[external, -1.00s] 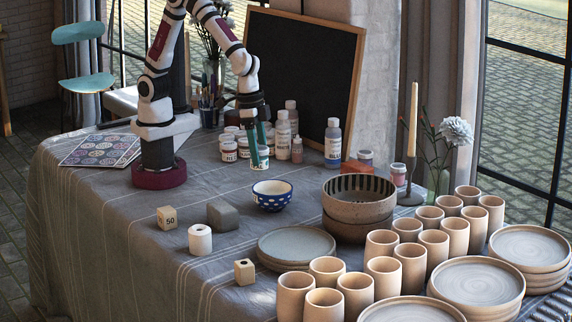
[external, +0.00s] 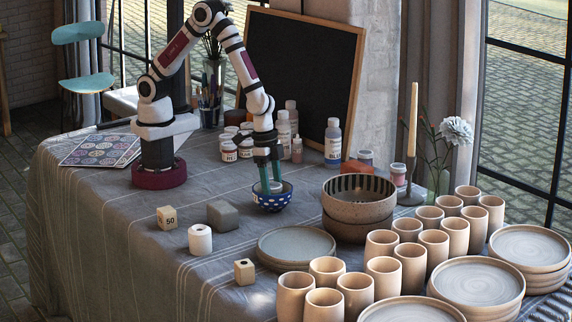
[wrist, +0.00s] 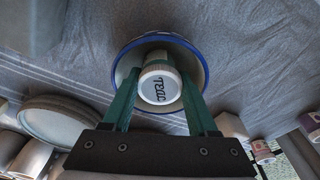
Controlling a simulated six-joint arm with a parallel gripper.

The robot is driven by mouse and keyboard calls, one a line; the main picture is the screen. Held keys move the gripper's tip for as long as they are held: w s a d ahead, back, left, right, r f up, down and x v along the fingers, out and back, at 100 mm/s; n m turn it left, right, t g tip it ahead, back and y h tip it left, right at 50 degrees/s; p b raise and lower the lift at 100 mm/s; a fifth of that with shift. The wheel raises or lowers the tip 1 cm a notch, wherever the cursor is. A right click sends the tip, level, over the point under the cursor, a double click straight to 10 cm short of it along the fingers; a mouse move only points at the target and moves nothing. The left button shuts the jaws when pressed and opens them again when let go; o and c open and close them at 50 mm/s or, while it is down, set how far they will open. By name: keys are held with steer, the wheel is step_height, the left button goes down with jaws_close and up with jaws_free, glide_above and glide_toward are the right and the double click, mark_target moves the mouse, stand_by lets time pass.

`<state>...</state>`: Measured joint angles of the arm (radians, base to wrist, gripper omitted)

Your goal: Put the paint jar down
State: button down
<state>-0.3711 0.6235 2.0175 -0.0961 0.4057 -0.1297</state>
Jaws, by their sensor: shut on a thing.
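The paint jar (wrist: 159,86) has a white lid with dark lettering that seems to read "TEAL". My gripper (external: 268,176) has green fingers shut on the jar, one on each side. In the external view the jar (external: 275,187) shows between the fingertips, over the blue bowl with white dots (external: 272,203). In the wrist view the bowl's blue rim (wrist: 203,62) rings the jar. The jar's bottom is hidden, so I cannot tell whether it touches the bowl.
Several paint jars and bottles (external: 333,142) stand behind my gripper. Brown stacked bowls (external: 357,225) are to the right and flat plates (external: 296,246) in front. A grey block (external: 222,215) is to the left. Bare cloth lies left of the blue bowl.

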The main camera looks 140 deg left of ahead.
steer(key=shift+f, duration=0.2)
steer(key=shift+c, duration=2.3)
jaws_free()
